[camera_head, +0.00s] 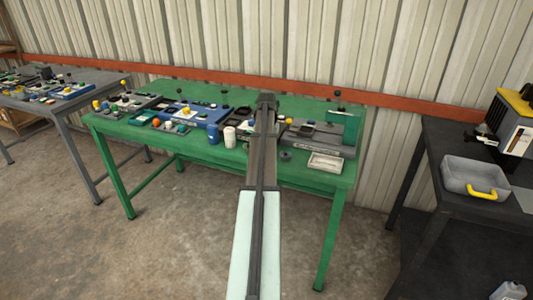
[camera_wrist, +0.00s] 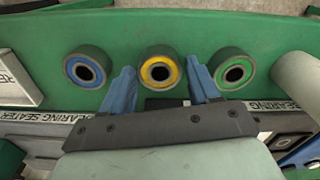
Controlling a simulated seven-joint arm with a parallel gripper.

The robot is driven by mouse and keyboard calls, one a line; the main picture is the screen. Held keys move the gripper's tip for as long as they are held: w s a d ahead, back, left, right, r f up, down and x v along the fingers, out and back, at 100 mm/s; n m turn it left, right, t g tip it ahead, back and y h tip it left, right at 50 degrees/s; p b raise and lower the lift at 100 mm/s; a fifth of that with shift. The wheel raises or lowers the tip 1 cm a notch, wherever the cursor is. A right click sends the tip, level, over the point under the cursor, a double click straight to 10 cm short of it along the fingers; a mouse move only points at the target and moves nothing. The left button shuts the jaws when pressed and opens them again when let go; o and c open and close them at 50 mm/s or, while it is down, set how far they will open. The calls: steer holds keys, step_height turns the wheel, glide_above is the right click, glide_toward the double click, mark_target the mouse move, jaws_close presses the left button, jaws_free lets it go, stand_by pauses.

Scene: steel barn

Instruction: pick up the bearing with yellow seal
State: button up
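The bearing with yellow seal (camera_wrist: 159,70) sits on the green table in the wrist view, between one with a blue seal (camera_wrist: 86,68) on the left and one with a green seal (camera_wrist: 233,70) on the right. My gripper (camera_wrist: 160,84) is open, its two blue fingers pointing toward the yellow-sealed bearing, one on either side of it. I cannot tell whether the fingers touch it. In the head view my arm reaches over the green table (camera_head: 330,185) and hides the gripper and most of the bearings.
A grey strip labelled "BEARING SEATER" (camera_wrist: 45,117) runs beside the bearings. A white labelled tray (camera_wrist: 14,82) lies left and a pale cylinder (camera_wrist: 297,78) right.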

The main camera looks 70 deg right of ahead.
steer(key=c, duration=0.8)
